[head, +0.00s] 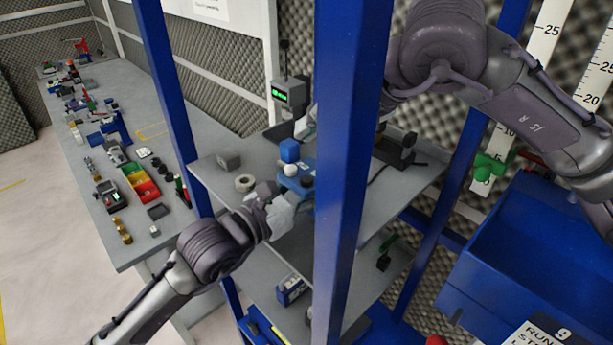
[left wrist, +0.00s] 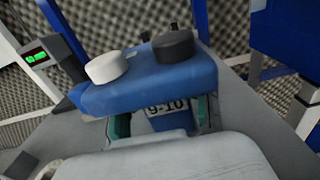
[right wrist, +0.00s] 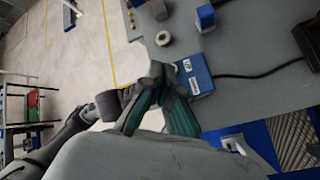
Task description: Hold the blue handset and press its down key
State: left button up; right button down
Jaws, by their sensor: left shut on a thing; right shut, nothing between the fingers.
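The blue handset (left wrist: 150,80) fills the middle of the left wrist view, with a white key, a black key and a "9-10" label. In the head view the handset (head: 300,185) is over the upper shelf, partly behind a post. My left gripper (head: 279,206) is shut on it, teal fingers at both sides. My right gripper (right wrist: 160,105) is shut and empty; in the head view it is mostly hidden behind the post. Beyond its fingers is a blue box (right wrist: 200,75) with white labels; I cannot tell whether this is the handset. Which key is down is unclear.
Blue posts (head: 345,150) stand in front of the shelf (head: 395,185). A white roll (head: 244,183), a grey block (head: 229,161) and a blue block (head: 290,150) sit near the handset. A meter (head: 290,95) stands behind. A blue bin (head: 530,240) is at right.

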aim_at(306, 181)
jog(key=shift+f, duration=2.8)
jog(key=shift+f, duration=0.4)
